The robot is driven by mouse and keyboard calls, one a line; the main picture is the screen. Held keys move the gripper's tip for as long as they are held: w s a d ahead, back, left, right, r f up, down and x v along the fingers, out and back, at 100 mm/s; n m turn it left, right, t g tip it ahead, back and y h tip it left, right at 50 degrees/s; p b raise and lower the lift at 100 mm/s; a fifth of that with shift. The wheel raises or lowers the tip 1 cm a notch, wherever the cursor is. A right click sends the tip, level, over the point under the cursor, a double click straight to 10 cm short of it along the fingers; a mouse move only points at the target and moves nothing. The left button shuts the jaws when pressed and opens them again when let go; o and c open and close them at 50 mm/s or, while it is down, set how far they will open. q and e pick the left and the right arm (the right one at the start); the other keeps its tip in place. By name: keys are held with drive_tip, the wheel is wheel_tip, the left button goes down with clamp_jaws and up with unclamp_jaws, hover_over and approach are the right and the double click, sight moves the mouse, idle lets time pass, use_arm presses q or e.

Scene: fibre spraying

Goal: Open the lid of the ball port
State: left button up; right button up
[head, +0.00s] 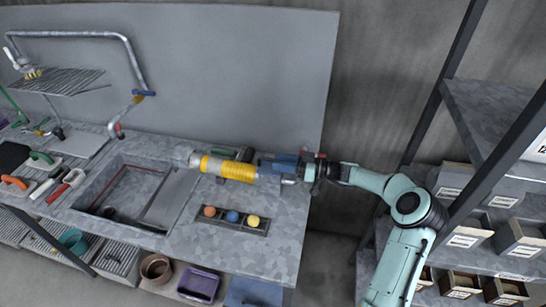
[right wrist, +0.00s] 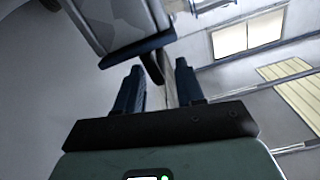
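A pipe-like device lies along the back of the worktop in the head view, with a yellow ribbed middle (head: 228,168) and a grey left end. My right gripper (head: 276,163) reaches in from the right at the device's right end. In the right wrist view its two blue fingers (right wrist: 158,85) stand apart. A dark tab (right wrist: 152,67) shows between them, under a grey part with a dark blue rim (right wrist: 133,50). I cannot tell whether this part is the ball port lid, or whether the fingers touch the tab. My left gripper is not in view.
A dark tray (head: 239,227) holds an orange ball (head: 209,211), a blue ball (head: 232,216) and a yellow ball (head: 253,221). A sink (head: 100,199) is on the left, with trowels beside it. Shelves with boxes (head: 466,231) stand at right. The front right worktop is clear.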

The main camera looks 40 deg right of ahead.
drive_tip(key=x, duration=0.2)
drive_tip(key=shift+w+a+r+p, duration=0.15)
drive_tip(key=shift+w+r+p, duration=0.05)
drive_tip(key=shift+w+p, duration=0.1)
drive_tip(key=shift+w+a+f, duration=0.2)
drive_tip(key=shift+w+a, duration=0.05)
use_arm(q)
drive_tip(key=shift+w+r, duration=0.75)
use_arm(e)
drive_tip(key=shift+s, duration=0.1)
